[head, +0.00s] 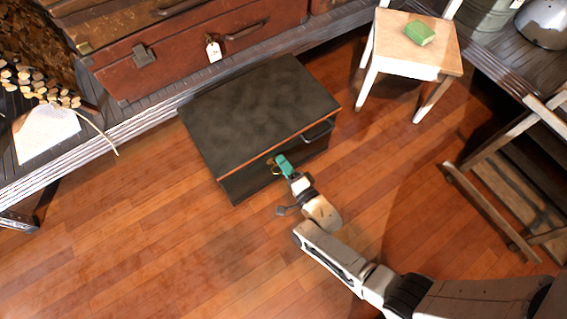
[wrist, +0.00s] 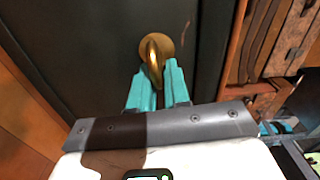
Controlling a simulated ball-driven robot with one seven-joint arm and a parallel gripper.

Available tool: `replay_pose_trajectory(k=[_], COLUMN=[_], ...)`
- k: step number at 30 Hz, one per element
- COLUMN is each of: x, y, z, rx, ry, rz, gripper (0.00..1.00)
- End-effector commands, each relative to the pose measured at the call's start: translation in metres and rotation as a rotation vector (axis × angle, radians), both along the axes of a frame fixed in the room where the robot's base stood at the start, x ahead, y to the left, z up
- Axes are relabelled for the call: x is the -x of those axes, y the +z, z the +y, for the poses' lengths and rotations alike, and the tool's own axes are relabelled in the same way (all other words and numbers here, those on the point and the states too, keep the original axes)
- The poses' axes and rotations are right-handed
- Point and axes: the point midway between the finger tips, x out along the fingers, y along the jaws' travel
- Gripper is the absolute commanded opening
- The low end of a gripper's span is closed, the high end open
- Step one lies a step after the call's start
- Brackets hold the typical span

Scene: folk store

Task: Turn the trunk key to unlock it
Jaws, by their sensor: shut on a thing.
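The dark trunk (head: 262,105) stands closed on the wooden floor, with a handle (head: 318,131) on its front. A brass key (wrist: 154,56) sits at a round brass lock plate (wrist: 166,44) on the trunk front (wrist: 95,45). My gripper (head: 280,160) reaches the trunk front from the lower right in the head view. Its teal fingers (wrist: 158,82) are shut on the key in the wrist view. The key's shaft and the keyhole are hidden behind the key's bow. The lid lies flat.
A shelf edge with brown suitcases (head: 190,45) runs behind the trunk. A wooden rack (head: 510,185) stands at the right. The floor (head: 130,235) at the lower left is clear.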

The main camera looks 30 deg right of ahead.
Motion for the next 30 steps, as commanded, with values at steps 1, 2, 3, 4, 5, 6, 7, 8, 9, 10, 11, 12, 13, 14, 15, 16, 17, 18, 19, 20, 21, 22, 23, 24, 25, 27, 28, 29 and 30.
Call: replay_pose_trajectory(k=[1,2,3,4,5,6,7,8,9,10,11,12,13,14,15,16,17,18,19,20,21,22,23,24,25,27,28,29,30], x=[0.0015,0.0016,0.0016,0.0016,0.0016,0.0016,0.0016,0.0015,0.0015,0.0016,0.0016,0.0016,0.0016,0.0016,0.0016,0.0016,0.0016,0.0016,0.0016,0.0016,0.0017,0.0017,0.0017,0.0017,0.0017,0.0015,0.0014,0.0012,0.0011], y=[-0.0024,-0.0026,-0.0029,-0.0031,-0.0032,-0.0033,-0.0034,-0.0035,-0.0036,-0.0037,-0.0038,-0.0038,-0.0038,-0.0039,-0.0039,-0.004,-0.004,-0.004,-0.004,-0.004,-0.0041,-0.0041,-0.0041,-0.0041,-0.0042,-0.0039,-0.0038,-0.0036,-0.0034], z=[-0.0002,-0.0002,-0.0003,-0.0003,-0.0003,-0.0003,-0.0003,-0.0004,-0.0004,-0.0004,-0.0005,-0.0005,-0.0006,-0.0006,-0.0006,-0.0006,-0.0006,-0.0006,-0.0006,-0.0006,-0.0006,-0.0006,-0.0006,-0.0007,-0.0006,-0.0006,-0.0006,-0.0005,-0.0004], rx=[-0.02,-0.033,-0.048,-0.057,-0.067,-0.077,-0.083,-0.089,-0.096,-0.1,-0.103,-0.106,-0.107,-0.108,-0.109,-0.109,-0.109,-0.109,-0.109,-0.109,-0.109,-0.109,-0.109,-0.109,-0.109,-0.109,-0.109,-0.109,-0.108], ry=[0.001,0.001,0.0,0.0,0.0,0.0,0.0,0.0,0.0,0.0,0.0,0.0,0.0,0.0,0.0,0.0,-0.001,-0.001,-0.001,-0.001,-0.001,-0.001,-0.001,-0.001,-0.001,-0.001,-0.001,-0.001,0.0], rz=[0.005,0.005,0.005,0.005,0.004,0.004,0.004,0.004,0.004,0.004,0.004,0.004,0.004,0.004,0.004,0.004,0.004,0.004,0.004,0.004,0.004,0.005,0.005,0.005,0.005,0.004,0.004,0.003,0.003], gripper=[0.0,0.0,0.0,0.0,0.0,0.0,0.0,0.0,0.0,0.0,0.0,0.0,0.0,0.0,0.0,0.0,0.0,0.0,0.0,0.0,0.0,0.0,0.0,0.17,0.2,0.27,0.3,0.33,0.36])
